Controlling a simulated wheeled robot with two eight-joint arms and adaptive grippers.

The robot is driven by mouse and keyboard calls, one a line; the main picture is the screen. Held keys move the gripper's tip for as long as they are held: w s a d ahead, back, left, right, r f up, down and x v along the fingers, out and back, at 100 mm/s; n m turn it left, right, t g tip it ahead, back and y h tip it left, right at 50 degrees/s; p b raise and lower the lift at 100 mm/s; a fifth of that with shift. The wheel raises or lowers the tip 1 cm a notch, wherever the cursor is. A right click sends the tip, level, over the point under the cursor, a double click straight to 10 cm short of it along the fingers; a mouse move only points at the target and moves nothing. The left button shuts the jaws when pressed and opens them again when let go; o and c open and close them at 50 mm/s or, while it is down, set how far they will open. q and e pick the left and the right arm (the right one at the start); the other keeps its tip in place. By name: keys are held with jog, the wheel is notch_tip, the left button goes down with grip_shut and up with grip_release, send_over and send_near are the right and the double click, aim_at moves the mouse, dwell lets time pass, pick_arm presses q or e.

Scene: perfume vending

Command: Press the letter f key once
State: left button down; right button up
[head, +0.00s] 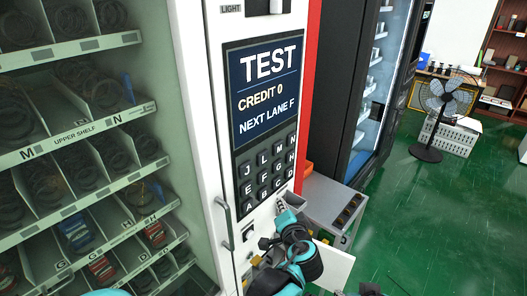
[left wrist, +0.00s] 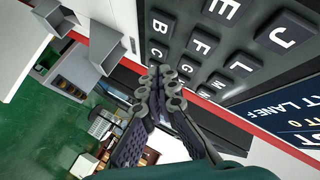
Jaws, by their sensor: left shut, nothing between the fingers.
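The keypad (head: 268,175) is on the front of the vending machine, with dark square keys in rows. The letter F key (head: 262,178) is in the middle row, between E and G. It also shows in the left wrist view (left wrist: 202,43), above and to the right of my fingertips. My left gripper (head: 281,207) is below the keypad's lower right part in the head view, shut and empty. In the left wrist view its fingertips (left wrist: 164,73) are together, near the C and G keys. I cannot tell any contact with a key. My right gripper is not in view.
The screen (head: 265,85) above the keys reads TEST, CREDIT 0, NEXT LANE F. Glass-front shelves (head: 75,140) with coils stand left, beside a metal handle (head: 223,222). A grey side tray (head: 330,200) stands right of the machine. Green floor lies open further right, near a fan (head: 445,100).

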aim_at(263, 177)
pick_arm(q)
jog(key=shift+m+t, duration=0.5)
jog(key=shift+t, duration=0.1)
jog(key=d, duration=0.1)
jog(key=w+d+r, duration=0.1)
jog(key=d+r+p, duration=0.1)
jog(key=d, duration=0.1)
jog(key=shift+w+r, duration=0.2)
jog(key=shift+w, duration=0.15)
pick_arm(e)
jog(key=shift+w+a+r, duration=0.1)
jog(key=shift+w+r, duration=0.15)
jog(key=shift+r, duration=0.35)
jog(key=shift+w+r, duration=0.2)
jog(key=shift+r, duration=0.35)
pick_arm(q)
jog(key=shift+a, duration=0.1)
jog(key=w+a, duration=0.5)
jog(key=a, duration=0.2)
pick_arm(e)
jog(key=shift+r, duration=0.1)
pick_arm(q)
jog(key=shift+w+a, duration=0.1)
jog(key=shift+w+a, duration=0.25)
jog(key=shift+a, duration=0.05)
